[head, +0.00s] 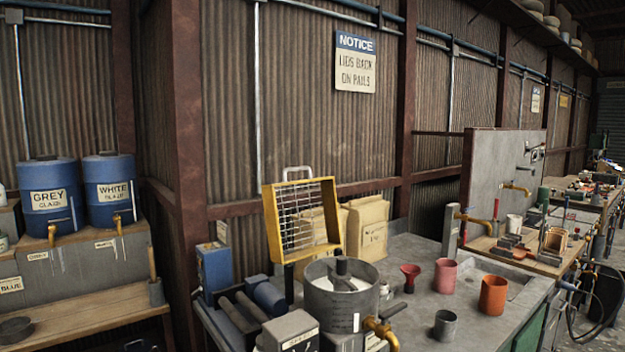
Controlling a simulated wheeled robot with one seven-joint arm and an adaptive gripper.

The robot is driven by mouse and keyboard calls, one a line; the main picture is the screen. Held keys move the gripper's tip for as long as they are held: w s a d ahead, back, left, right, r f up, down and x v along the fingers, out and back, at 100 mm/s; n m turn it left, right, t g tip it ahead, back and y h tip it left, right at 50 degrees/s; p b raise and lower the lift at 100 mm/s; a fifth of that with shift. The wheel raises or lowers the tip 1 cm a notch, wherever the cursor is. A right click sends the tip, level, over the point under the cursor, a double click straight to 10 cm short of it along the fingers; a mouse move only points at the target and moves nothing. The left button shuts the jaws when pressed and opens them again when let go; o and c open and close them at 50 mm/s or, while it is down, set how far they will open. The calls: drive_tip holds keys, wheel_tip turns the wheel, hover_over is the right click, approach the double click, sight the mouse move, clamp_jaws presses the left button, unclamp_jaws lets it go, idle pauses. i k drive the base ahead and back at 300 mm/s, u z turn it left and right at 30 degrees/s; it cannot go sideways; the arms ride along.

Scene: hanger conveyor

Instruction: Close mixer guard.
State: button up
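The mixer guard (331,211) is a yellow frame with a wire grid and a pale handle on its top edge. It stands raised and open, tilted up behind the mixer bowl. The mixer bowl (331,313) is a grey metal drum on the bench with a paddle and shaft (343,274) in its open top. A brass tap (381,332) sticks out at its front right. My gripper is not in view.
A blue box (214,268) stands left of the mixer, and tan sacks (366,228) stand behind it. A red funnel (410,276), a pink cup (445,275), an orange cup (493,295) and a grey cup (445,325) stand on the bench to the right.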

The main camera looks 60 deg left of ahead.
sight(328, 189)
drive_tip(key=i, duration=0.45)
drive_tip(key=u, duration=2.05)
